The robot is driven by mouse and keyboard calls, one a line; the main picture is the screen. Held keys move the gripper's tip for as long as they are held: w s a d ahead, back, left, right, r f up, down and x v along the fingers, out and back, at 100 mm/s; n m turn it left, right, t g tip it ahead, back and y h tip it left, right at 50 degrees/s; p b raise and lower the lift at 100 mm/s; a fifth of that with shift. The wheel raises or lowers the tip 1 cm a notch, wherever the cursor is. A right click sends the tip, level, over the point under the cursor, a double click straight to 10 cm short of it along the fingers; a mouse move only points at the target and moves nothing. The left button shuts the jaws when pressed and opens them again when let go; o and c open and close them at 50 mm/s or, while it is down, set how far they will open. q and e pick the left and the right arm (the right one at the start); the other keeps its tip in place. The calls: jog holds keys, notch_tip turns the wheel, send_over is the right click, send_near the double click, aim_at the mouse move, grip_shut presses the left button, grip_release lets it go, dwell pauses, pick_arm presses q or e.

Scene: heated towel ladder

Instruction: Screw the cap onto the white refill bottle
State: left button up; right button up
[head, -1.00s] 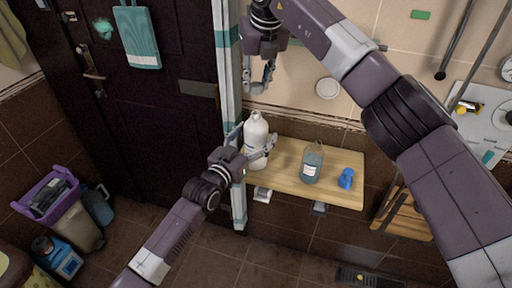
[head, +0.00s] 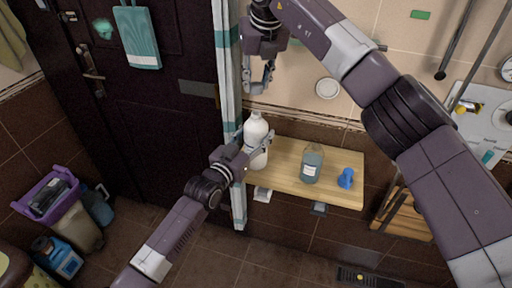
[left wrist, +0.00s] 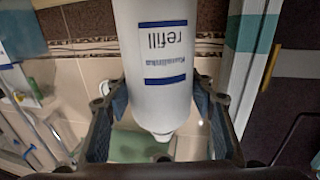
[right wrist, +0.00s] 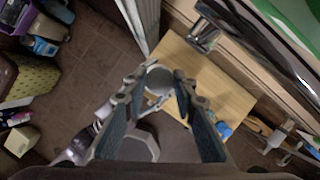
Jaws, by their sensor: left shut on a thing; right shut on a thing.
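The white refill bottle (head: 256,128) is upright at the left end of the wooden shelf. Its blue "refill" label faces the left wrist camera, where the bottle (left wrist: 165,60) appears upside down. My left gripper (head: 256,146) is shut on the bottle's body, with one finger on each side. My right gripper (head: 260,88) is above the bottle and apart from it. In the right wrist view it is shut on a small round pale piece, seemingly the cap (right wrist: 159,80). The fingers hide part of the cap, and its threads do not show.
The wooden shelf (head: 325,190) also holds a blue-grey bottle (head: 312,165) and a small blue object (head: 346,178). A striped teal-and-white upright (head: 230,80) stands close left of the white bottle.

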send_over(257, 112)
jog(key=shift+s+a+f, duration=0.1)
jog(key=shift+s+f, duration=0.15)
jog(key=shift+f, duration=1)
jog(key=shift+s+f, duration=0.2)
jog(key=shift+f, duration=1.05)
jog(key=shift+f, duration=0.85)
jog(key=shift+f, duration=0.6)
jog(key=m, duration=0.1)
jog(key=m+h, duration=0.1)
jog(key=m, duration=0.1)
jog(key=m+h, duration=0.1)
jog(key=m, duration=0.1)
jog(key=shift+a, duration=0.3)
jog(key=m, duration=0.2)
jog(key=m+h, duration=0.1)
jog(key=m, duration=0.1)
jog(key=shift+w+a+h, duration=0.1)
jog(key=shift+h, duration=0.2)
jog(key=shift+m, duration=0.6)
